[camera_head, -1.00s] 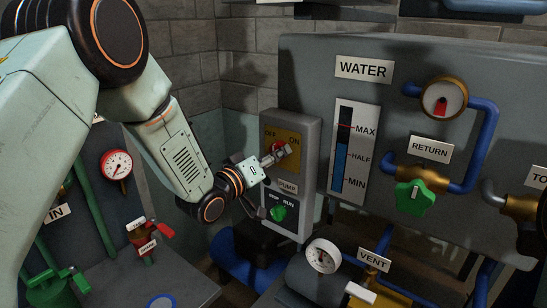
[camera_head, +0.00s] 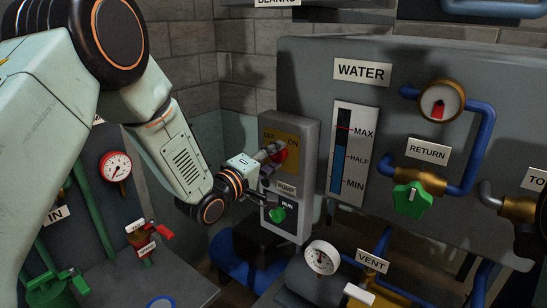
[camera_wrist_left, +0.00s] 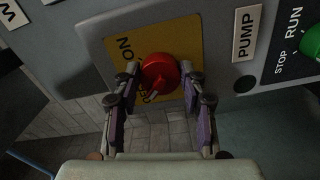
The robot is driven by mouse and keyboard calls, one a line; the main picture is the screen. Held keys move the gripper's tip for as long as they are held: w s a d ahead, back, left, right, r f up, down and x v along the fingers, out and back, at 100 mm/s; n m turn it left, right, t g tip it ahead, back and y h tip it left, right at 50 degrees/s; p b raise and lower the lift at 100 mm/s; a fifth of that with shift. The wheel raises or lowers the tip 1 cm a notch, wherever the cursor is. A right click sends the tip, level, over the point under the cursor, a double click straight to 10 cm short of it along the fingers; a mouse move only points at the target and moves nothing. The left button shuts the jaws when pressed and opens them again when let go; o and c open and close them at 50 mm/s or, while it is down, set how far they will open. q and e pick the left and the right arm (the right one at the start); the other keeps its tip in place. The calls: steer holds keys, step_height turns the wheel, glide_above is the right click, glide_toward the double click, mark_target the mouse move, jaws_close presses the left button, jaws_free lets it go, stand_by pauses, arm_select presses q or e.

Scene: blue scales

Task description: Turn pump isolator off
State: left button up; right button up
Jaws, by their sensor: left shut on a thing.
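The pump isolator is a red rotary knob (camera_head: 280,153) on a yellow plate (camera_head: 293,137) marked OFF and ON. It sits on the upper part of a grey box (camera_head: 309,150) with a PUMP label. My left gripper (camera_head: 270,153) reaches it from the left and is shut on the knob. In the left wrist view the red knob (camera_wrist_left: 160,72) sits between the two fingers of the left gripper (camera_wrist_left: 160,85). The fingers partly cover the OFF lettering, and I cannot tell which mark the knob points to. My right gripper is not in view.
A green STOP/RUN knob (camera_head: 277,214) is just below on the same box. To the right are a water tank (camera_head: 440,60) with a level gauge (camera_head: 347,150), a green return valve (camera_head: 412,199) and blue pipes. A red-handled valve (camera_head: 150,238) stands left.

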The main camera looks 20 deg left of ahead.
arm_select(q)
steer(key=shift+a+r, duration=0.1)
steer(key=shift+r, duration=0.1)
stand_by(0.4)
steer(key=o, duration=1.1)
steer(key=shift+f, duration=0.15)
steer(key=shift+o, duration=0.2)
steer(key=v, duration=1.2)
